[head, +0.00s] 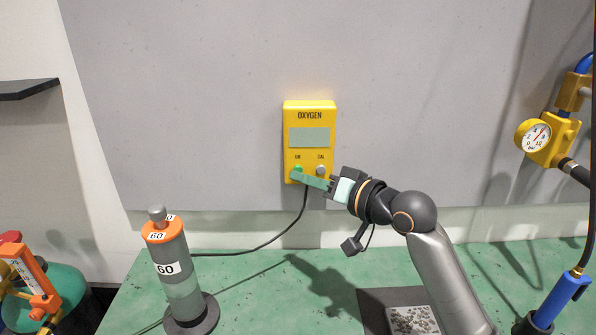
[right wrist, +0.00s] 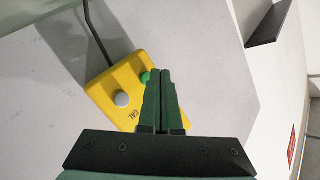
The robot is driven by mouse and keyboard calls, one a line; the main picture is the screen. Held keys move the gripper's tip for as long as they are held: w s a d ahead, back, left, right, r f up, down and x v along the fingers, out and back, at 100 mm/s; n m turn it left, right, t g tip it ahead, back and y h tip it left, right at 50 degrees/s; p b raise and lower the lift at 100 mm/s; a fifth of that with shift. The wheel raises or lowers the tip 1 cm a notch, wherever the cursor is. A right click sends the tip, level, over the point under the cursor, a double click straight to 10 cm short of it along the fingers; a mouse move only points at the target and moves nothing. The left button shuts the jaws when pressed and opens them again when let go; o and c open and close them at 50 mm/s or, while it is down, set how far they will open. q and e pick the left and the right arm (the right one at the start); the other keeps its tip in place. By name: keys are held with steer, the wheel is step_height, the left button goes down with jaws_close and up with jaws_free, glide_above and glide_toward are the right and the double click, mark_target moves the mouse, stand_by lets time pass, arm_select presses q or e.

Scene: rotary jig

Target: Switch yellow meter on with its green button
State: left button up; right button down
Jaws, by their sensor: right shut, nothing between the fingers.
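The yellow oxygen meter (head: 310,109) is mounted on the grey wall panel, with a blank grey-green screen (head: 309,138). Its green button (head: 298,168) is at the lower left of its face, with a grey CAL button (head: 321,170) beside it. My right gripper (head: 294,175) is shut and empty, its green fingertips at the green button and partly covering it. In the right wrist view the fingertips (right wrist: 161,72) lie right beside the green button (right wrist: 146,77); I cannot tell whether they touch it. The grey CAL button (right wrist: 121,99) is clear of the fingers. My left gripper is not in view.
A grey cylinder with an orange collar (head: 165,234) stands on the green bench (head: 262,285) at left. A black cable (head: 285,230) hangs from the meter. A yellow gauge (head: 533,135) with pipes is at right. A dark box (head: 378,300) sits below my right arm.

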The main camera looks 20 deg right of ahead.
steer(key=shift+w, duration=0.15)
stand_by(0.4)
steer(key=shift+w+d+p, duration=0.15)
steer(key=shift+w+p, duration=0.15)
stand_by(0.4)
steer(key=shift+s+p, duration=0.45)
steer(key=shift+p, duration=0.05)
